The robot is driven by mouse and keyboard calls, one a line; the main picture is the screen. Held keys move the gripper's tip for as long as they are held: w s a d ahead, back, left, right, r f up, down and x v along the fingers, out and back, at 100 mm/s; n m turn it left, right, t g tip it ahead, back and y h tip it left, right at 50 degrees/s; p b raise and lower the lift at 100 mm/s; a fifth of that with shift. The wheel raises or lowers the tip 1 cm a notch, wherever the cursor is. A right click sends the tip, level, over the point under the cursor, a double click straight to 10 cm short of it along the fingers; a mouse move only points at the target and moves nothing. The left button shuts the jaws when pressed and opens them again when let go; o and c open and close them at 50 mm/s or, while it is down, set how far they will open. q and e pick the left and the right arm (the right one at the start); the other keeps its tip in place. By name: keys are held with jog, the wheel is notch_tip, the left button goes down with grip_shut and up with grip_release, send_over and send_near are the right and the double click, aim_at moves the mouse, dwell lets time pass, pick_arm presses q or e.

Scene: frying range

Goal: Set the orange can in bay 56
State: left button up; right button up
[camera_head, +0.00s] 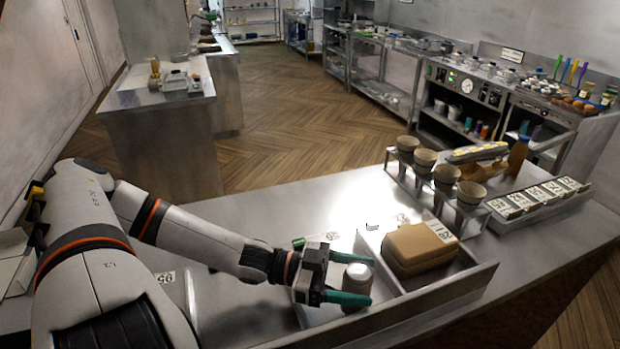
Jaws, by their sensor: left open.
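A can (357,279) stands in a compartment of the metal divided tray (425,299) on the counter. Its pale grey top shows; its side is mostly hidden and I cannot make out an orange colour. My left gripper (356,281) is open, with its green fingers on either side of the can. I cannot tell whether they touch it. A number card (166,277) lies left of the gripper; its digits are hard to read. I cannot pick out bay 56 for certain. My right gripper is not in view.
A brown box (418,247) with a number card fills the neighbouring compartment. The counter behind my arm (290,211) is clear.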

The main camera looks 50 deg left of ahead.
pick_arm(q)
jog(key=v, duration=1)
jog(key=shift+s+a, duration=0.2)
jog(key=shift+a, duration=0.05)
